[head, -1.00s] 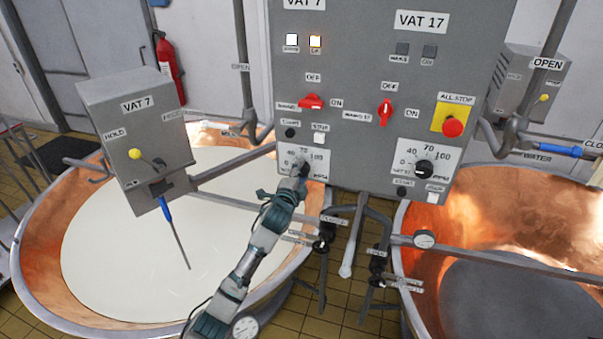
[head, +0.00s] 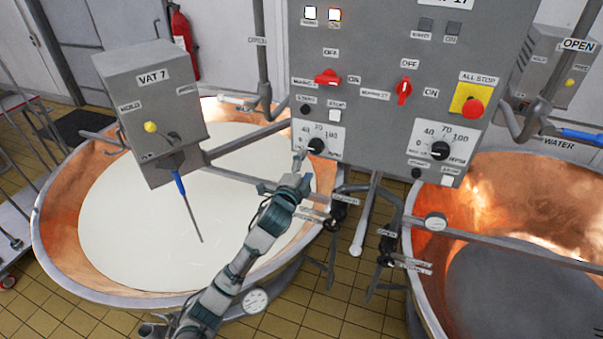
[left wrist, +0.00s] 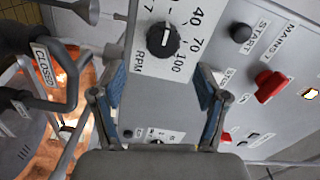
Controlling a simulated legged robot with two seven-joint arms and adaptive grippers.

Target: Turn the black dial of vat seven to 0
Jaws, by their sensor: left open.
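The black dial of vat seven (head: 316,146) sits on a white scale plate at the lower left of the grey control panel. In the left wrist view the dial (left wrist: 163,39) shows large, with a white mark and the numbers 40, 70, 100 and RPM beside it. I cannot tell the exact setting. My left gripper (head: 299,162) is just below and left of the dial in the head view. In the left wrist view its two blue-padded fingers (left wrist: 159,80) are spread apart and empty, with the dial ahead of the gap. My right gripper is not in view.
A second black dial (head: 440,150) and a red all-stop button (head: 472,107) are on the panel's right. A red switch (head: 327,77) is above the dial. The vat 7 box (head: 152,112) stands left, over the copper vat (head: 60,240) of white liquid.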

